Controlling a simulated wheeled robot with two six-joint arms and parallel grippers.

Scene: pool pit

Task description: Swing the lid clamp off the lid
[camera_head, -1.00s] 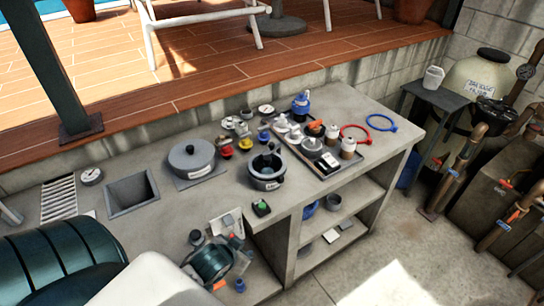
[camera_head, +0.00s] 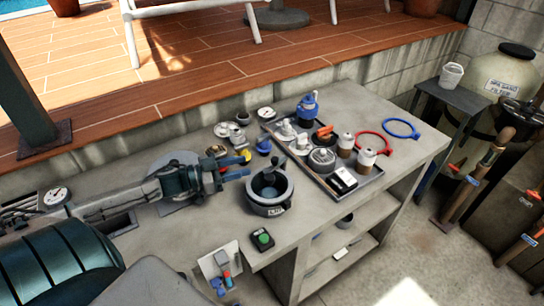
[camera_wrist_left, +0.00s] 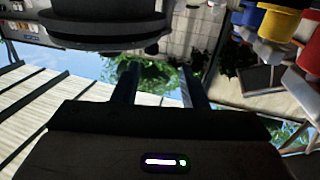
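A dark grey round pot (camera_head: 268,205) with a white label stands on the bench. A black piece, which looks like the lid clamp (camera_head: 268,178), lies across its top; its exact position is hard to tell. My left gripper (camera_head: 247,173) reaches in from the left with its blue-grey fingers pointing right, just left of the pot's rim. The fingers stand apart with nothing between them in the left wrist view (camera_wrist_left: 160,88). A dark round body, probably the pot, shows at the upper left there (camera_wrist_left: 105,25). My right gripper is not in view.
My left arm passes over a large grey disc (camera_head: 172,158). Yellow (camera_head: 243,156) and blue (camera_head: 263,146) knobs sit behind the gripper. A tray (camera_head: 335,199) with bottles and parts is right of the pot. A green-button box (camera_head: 262,241) lies in front.

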